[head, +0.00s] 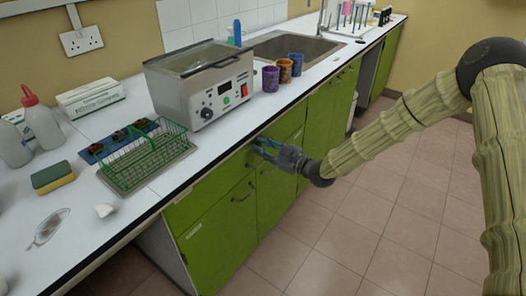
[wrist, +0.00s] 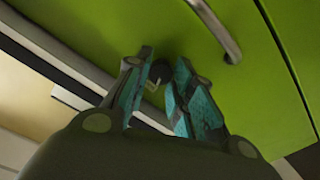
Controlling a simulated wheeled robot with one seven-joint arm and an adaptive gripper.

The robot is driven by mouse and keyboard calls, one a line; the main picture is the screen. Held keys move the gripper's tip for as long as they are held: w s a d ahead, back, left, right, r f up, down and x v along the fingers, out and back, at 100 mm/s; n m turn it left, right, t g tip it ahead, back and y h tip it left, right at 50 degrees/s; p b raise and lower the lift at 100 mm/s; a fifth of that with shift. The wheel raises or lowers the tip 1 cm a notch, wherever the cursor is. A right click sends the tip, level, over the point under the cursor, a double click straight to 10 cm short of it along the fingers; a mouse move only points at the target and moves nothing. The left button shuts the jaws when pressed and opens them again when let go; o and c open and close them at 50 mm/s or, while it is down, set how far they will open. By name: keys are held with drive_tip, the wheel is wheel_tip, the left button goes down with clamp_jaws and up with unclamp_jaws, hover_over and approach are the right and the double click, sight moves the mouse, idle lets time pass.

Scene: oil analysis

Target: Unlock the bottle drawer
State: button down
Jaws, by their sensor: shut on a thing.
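The drawer is a green front (wrist: 120,22) under the worktop, with a curved metal handle (wrist: 216,28) at the top right of the wrist view. A small dark round lock (wrist: 160,69) sits on the green front. A small pale key-like piece (wrist: 152,87) shows just below the lock, between my fingertips. My gripper (wrist: 157,92) has its teal-padded fingers on either side of this piece and is shut on it. In the head view my gripper (head: 262,147) reaches the green fronts just below the worktop edge. There the lock and key are hidden or too small to see.
The white worktop (head: 120,205) holds a grey heating bath (head: 203,85), a green wire rack (head: 145,157) and several coloured cups (head: 270,79). Its edge runs close above my gripper. The tiled floor (head: 345,240) in front of the cabinets is clear.

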drive_tip(key=n+b, duration=0.1)
drive_tip(key=n, duration=0.1)
drive_tip(key=n+b, duration=0.4)
drive_tip(key=shift+a+f, duration=0.1)
drive_tip(key=shift+f, duration=0.15)
drive_tip(key=n+b, duration=0.3)
drive_tip(key=n, duration=0.1)
drive_tip(key=shift+s+n, duration=0.1)
drive_tip(key=shift+n, duration=0.2)
drive_tip(key=shift+r+n+b, duration=0.1)
drive_tip(key=shift+n+b, duration=0.9)
drive_tip(key=shift+b, duration=0.15)
drive_tip(key=c, duration=1.2)
unclamp_jaws()
drive_tip(key=shift+c, duration=0.2)
drive_tip(key=v, duration=1.2)
